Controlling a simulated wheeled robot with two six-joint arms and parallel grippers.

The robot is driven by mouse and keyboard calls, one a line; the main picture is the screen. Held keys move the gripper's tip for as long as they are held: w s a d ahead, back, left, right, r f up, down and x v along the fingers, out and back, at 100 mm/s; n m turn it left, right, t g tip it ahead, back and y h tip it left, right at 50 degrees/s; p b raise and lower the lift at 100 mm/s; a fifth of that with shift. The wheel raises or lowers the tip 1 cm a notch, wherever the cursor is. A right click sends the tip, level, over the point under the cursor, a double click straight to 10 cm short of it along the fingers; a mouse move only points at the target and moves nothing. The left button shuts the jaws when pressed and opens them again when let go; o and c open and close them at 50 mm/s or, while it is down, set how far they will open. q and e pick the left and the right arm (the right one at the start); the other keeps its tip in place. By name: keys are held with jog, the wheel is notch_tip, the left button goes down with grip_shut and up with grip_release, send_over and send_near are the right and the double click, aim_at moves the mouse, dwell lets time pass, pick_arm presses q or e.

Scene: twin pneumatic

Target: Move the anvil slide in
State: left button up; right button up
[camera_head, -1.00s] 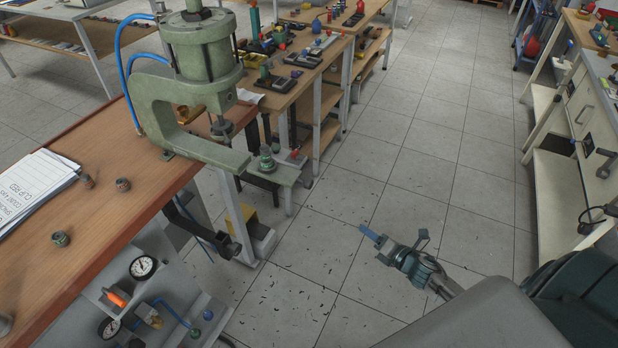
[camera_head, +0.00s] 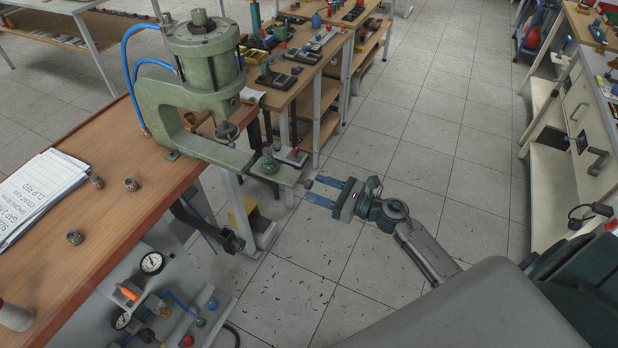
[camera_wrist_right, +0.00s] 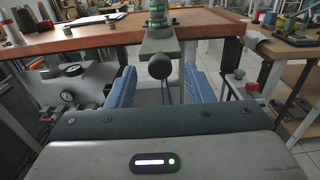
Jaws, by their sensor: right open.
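The pneumatic press (camera_head: 205,75) is a green C-shaped frame on the bench's right end. Its anvil slide (camera_head: 285,174) juts out past the bench edge, with a small round anvil piece (camera_head: 268,163) on top and a dark knob (camera_head: 308,183) at its outer end. In the right wrist view the knob (camera_wrist_right: 160,66) faces me, centred between the blue fingers. My right gripper (camera_head: 318,193) is open, its fingertips close to the knob; whether they reach around it is not clear. It also shows in the wrist view (camera_wrist_right: 160,84). My left gripper is out of view.
The wooden bench (camera_head: 110,225) holds papers (camera_head: 38,190) and several small fittings. Pressure gauges (camera_head: 152,263) and valves sit below its front. Another workbench (camera_head: 290,85) with tools stands behind the press.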

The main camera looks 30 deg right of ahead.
aim_at(309, 184)
jog(key=shift+p+x, duration=0.55)
jog(key=shift+x, duration=1.15)
grip_shut()
